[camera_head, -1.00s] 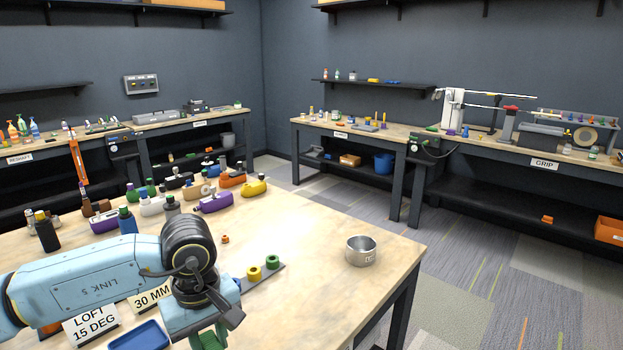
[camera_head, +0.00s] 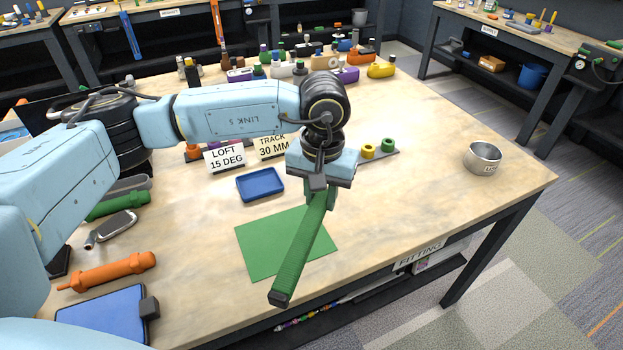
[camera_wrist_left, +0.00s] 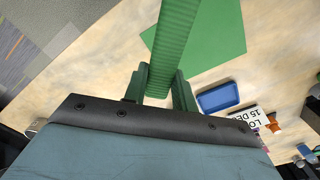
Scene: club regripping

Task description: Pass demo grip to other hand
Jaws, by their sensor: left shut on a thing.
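The demo grip is a long green ribbed grip (camera_head: 303,246) with a dark end cap. My left gripper (camera_head: 318,196) is shut on its upper end, and the grip slants down toward the front left above the green mat (camera_head: 258,243). In the left wrist view the grip (camera_wrist_left: 172,40) runs up between the two green fingers (camera_wrist_left: 160,88) of my left gripper. I cannot see whether the grip touches the mat. My right gripper is not in view.
A blue tray (camera_head: 261,184) and the LOFT 15 DEG sign (camera_head: 226,159) stand behind the mat. An orange grip (camera_head: 112,271) and a blue tablet-like pad (camera_head: 103,316) lie at the left. A metal cup (camera_head: 482,158) stands at the right. The table's right middle is clear.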

